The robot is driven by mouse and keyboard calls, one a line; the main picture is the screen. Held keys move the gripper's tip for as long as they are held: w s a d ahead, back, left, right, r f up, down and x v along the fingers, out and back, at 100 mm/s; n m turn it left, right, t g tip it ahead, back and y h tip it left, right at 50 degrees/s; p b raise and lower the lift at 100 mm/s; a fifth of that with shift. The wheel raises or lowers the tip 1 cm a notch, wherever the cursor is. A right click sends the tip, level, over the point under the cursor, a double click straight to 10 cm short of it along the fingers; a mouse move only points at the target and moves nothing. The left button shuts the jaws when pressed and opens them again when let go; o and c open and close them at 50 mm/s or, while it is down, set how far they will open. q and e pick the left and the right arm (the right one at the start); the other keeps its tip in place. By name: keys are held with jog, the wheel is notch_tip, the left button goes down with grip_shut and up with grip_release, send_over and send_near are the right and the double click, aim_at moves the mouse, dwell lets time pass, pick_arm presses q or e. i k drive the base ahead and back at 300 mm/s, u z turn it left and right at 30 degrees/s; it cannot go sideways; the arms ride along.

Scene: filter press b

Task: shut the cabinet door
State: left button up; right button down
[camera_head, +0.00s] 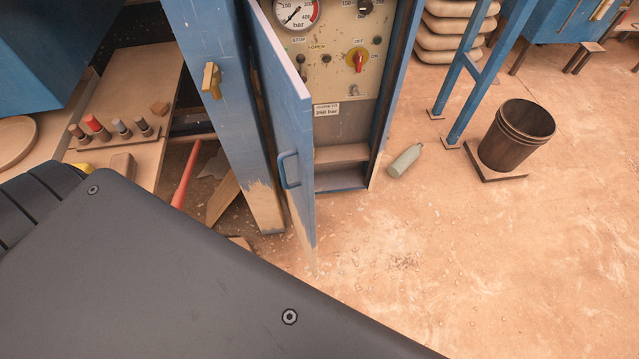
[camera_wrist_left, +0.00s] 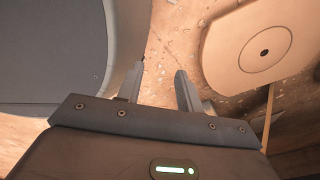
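The blue cabinet door (camera_head: 284,110) stands wide open, seen almost edge-on in the head view, with a blue loop handle (camera_head: 287,170) on it. It is hinged on the left side of the blue cabinet (camera_head: 390,90), whose inside panel (camera_head: 335,60) with gauges and a red knob is exposed. My left gripper (camera_wrist_left: 160,82) shows in the left wrist view with its two fingers apart and nothing between them. It is not near the door in that view. My right gripper is not in view.
A bench (camera_head: 135,95) with several small cylinders stands left of the cabinet. A grey bottle (camera_head: 405,160) lies on the floor right of it. A dark bucket (camera_head: 515,135) stands farther right. Floor in front is mostly clear. A round-holed plate (camera_wrist_left: 245,50) shows in the wrist view.

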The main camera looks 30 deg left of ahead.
aim_at(286, 101)
jog(key=k, duration=0.8)
jog(key=u, duration=1.05)
jog(key=i, duration=0.5)
jog(key=u, duration=0.05)
